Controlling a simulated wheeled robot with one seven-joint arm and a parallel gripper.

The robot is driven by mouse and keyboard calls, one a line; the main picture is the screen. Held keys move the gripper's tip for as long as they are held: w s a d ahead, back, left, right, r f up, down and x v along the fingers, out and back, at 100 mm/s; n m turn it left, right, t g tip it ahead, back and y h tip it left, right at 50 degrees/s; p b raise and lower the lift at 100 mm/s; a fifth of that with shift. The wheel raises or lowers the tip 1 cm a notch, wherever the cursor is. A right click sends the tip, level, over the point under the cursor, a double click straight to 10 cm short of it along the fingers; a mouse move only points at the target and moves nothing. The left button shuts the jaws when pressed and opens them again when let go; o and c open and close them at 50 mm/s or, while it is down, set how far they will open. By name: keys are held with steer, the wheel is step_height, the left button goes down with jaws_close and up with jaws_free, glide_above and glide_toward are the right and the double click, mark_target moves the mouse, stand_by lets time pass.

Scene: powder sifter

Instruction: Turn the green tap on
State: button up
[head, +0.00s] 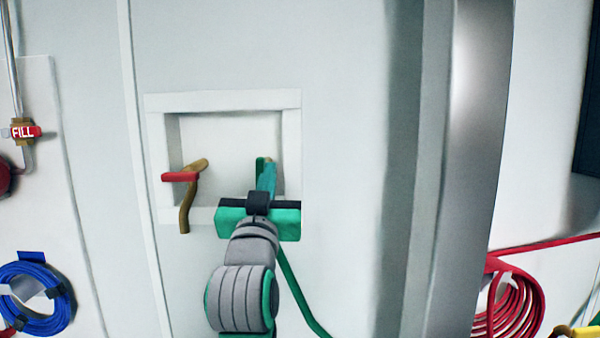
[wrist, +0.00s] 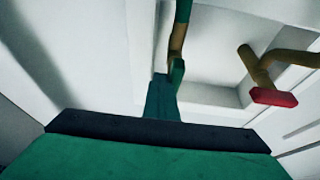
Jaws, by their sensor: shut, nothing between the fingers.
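The green tap has a narrow green handle (head: 260,164) in the right part of a framed wall recess. In the head view my gripper hides most of this tap. The wrist view shows its green handle (wrist: 177,72) and brass body (wrist: 177,42), with a green hose (wrist: 184,10) on its end. My gripper (head: 268,168) is shut and empty, reaching into the recess. Its teal fingertips also show in the wrist view (wrist: 160,78), right beside the handle. I cannot tell whether they touch it.
A second tap with a red handle (head: 180,177) and brass spout (head: 185,215) is on the recess's left side. The white recess frame (head: 222,100) surrounds both. A blue hose coil (head: 35,298) hangs at left, a red hose coil (head: 508,305) at right. A metal column (head: 470,170) stands right of the recess.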

steer(key=s+a+y, duration=0.1)
steer(key=s+a, duration=0.2)
steer(key=s, duration=0.2)
steer(key=shift+a+n, duration=0.3)
steer(key=shift+a, duration=0.1)
steer(key=o, duration=0.8)
steer(key=shift+s+a+r, duration=0.15)
steer(key=shift+s+a, duration=0.2)
steer(key=shift+s, duration=0.3)
steer(key=o, duration=0.7)
steer(key=shift+s+a, duration=0.2)
steer(key=s, duration=0.2)
steer(key=s+a, duration=0.1)
steer(key=s, duration=0.1)
steer(key=shift+s+f, duration=0.2)
steer(key=shift+s, duration=0.05)
steer(key=shift+f, duration=0.15)
